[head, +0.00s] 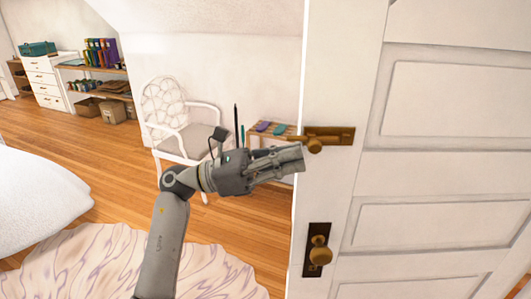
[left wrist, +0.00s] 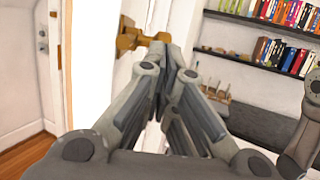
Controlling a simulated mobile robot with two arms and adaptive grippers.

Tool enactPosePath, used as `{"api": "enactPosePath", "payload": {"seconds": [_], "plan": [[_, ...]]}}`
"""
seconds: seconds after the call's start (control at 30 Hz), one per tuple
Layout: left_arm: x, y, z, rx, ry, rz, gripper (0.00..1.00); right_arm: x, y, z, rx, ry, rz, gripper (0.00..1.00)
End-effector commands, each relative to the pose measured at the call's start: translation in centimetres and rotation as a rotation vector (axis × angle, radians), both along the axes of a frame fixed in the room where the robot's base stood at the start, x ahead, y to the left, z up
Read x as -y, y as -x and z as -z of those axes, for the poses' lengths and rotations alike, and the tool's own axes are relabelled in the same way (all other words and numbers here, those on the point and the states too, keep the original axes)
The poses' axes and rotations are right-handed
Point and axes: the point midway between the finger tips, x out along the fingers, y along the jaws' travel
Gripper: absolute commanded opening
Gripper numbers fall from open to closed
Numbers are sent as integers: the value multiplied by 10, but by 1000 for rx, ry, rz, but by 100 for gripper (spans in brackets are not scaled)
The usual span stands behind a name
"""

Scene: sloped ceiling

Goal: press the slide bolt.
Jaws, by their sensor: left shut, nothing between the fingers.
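The brass slide bolt (head: 330,136) is mounted on the white door (head: 372,170) near its left edge, with a round knob on its lower side. My left gripper (head: 300,158) is shut and empty, its fingertips just below and left of the bolt's knob. In the left wrist view the brass bolt (left wrist: 130,38) shows just left of my left gripper's closed fingertips (left wrist: 166,42). I cannot tell whether the fingertips touch it. My right gripper is in neither view.
A brass doorknob (head: 319,255) sits lower on the door. Behind the gripper stand a white chair (head: 188,118) and a small slatted table (head: 258,142). Shelves with books (left wrist: 265,35) show in the left wrist view. Wooden floor (head: 110,180) lies open at left.

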Motion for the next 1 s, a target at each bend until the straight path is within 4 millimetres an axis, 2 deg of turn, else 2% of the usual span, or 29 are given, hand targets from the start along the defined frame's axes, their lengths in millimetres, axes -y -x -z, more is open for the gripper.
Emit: {"api": "enactPosePath", "payload": {"seconds": [0.13,0.5,0.77,1.0], "plan": [[8,-1,-3,-1,0,0,0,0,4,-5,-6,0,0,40],[11,-1,-1,0,-1,1,0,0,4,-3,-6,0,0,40],[42,-3,1,0,-1,2,0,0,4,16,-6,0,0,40],[46,-3,-2,0,-2,2,0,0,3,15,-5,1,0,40]]}}
